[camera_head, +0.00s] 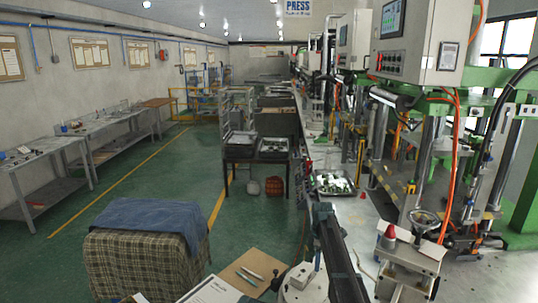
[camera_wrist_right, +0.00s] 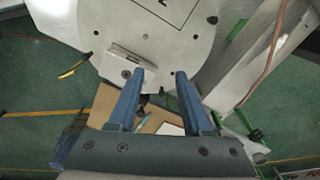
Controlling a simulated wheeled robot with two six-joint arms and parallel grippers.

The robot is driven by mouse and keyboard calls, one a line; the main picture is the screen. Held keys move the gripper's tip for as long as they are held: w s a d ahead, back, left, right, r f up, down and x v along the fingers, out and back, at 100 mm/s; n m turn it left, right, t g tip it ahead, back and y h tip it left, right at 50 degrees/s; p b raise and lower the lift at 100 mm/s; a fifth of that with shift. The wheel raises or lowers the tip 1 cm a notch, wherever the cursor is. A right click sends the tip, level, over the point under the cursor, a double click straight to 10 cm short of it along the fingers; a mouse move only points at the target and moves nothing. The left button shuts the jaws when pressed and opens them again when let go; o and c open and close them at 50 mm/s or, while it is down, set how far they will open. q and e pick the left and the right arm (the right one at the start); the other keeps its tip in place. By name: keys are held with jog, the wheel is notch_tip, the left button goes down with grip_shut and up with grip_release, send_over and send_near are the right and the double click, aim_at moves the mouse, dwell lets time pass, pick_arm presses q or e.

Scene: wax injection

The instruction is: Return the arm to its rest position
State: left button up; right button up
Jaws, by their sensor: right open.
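My right gripper (camera_wrist_right: 162,72) shows in the right wrist view with its two blue fingers apart and nothing between them. Its fingertips overlap the edge of a white round plate (camera_wrist_right: 185,40) in that view; I cannot tell the gap. A small pale block (camera_wrist_right: 126,62) is on the plate near the left fingertip. In the head view, a dark part of what looks like my right arm (camera_head: 340,260) rises at the bottom centre, and its fingertips are not clear there. My left gripper is not in view.
A brown board (camera_head: 252,268) with pens lies at the bottom, near a cloth-covered stand (camera_head: 145,245). A metal tray (camera_head: 333,184) of parts sits on the bench. Press machines (camera_head: 420,130) crowd the right side. The green floor (camera_head: 130,180) at left is largely clear.

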jog(key=s+a+f+m+b, duration=0.1)
jog(key=s+a+f+b, duration=0.1)
jog(key=s, duration=0.3)
jog(key=s+a+f+m+b, duration=0.2)
jog(key=s+a+f, duration=0.1)
jog(key=s, duration=0.3)
jog(key=s+a+f+m+b, duration=0.1)
jog(key=s+a+f+b, duration=0.1)
jog(key=s, duration=0.3)
jog(key=shift+s+a+f+h+b, duration=0.15)
jog(key=shift+s+a+h+b, duration=0.15)
jog(key=shift+a, duration=0.35)
pick_arm(q)
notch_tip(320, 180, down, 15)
jog(key=b, duration=0.8)
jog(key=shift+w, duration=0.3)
pick_arm(e)
jog(key=s+a+f+m, duration=0.2)
jog(key=s+f+m, duration=0.1)
jog(key=s, duration=0.8)
jog(key=s+a+f+m, duration=0.2)
jog(key=s+f+m, duration=0.2)
jog(key=s, duration=0.8)
jog(key=shift+s+a+f+h, duration=0.15)
jog(key=shift+f+h, duration=0.15)
jog(key=shift+f, duration=0.15)
